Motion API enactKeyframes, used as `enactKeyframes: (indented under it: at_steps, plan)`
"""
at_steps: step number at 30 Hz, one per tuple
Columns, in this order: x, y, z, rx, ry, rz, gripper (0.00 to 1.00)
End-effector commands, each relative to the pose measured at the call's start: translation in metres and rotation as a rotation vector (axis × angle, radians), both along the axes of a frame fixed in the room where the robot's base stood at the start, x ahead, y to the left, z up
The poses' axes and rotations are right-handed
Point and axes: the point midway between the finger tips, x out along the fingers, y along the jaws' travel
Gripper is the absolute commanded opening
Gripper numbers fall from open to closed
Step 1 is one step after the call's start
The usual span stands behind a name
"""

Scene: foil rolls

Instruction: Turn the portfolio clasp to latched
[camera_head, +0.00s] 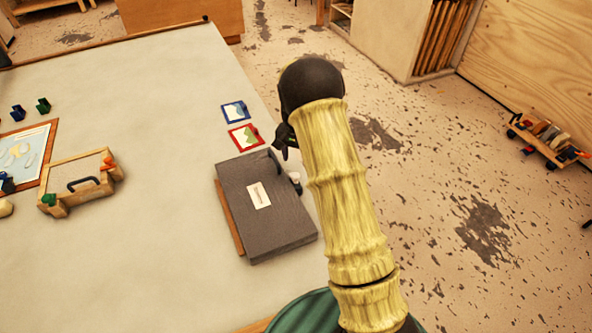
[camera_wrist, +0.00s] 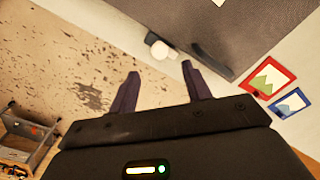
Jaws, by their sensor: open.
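The portfolio (camera_head: 262,212) is a flat dark grey case with a white label (camera_head: 259,195), lying near the table's right edge. It also shows at the top of the wrist view (camera_wrist: 255,30). A pale round knob, which looks like the clasp (camera_head: 295,178), sits at its right side, partly beside my arm. The clasp shows in the wrist view (camera_wrist: 160,47) by the portfolio's edge; I cannot tell its latch state. My gripper (camera_head: 284,141) is near the portfolio's upper right corner, largely hidden there. In the wrist view (camera_wrist: 160,75) its fingers are apart and empty, with the clasp beyond the gap.
A red-framed card (camera_head: 245,136) and a blue-framed card (camera_head: 235,111) lie above the portfolio. A wooden caddy (camera_head: 110,182) and a framed picture (camera_head: 47,150) are at the left. The table (camera_head: 155,95) between is clear. Speckled floor (camera_head: 440,150) lies to the right.

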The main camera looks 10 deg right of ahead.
Motion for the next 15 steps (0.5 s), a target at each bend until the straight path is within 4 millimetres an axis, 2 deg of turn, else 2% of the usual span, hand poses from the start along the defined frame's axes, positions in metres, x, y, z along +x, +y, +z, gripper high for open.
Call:
enactKeyframes:
  at_steps: [9,15]
  plan:
    - [-0.001,0.0,-0.054,-0.001,0.003,0.0,0.48]
    - [0.0,0.0,-0.073,0.0,0.0,0.001,0.48]
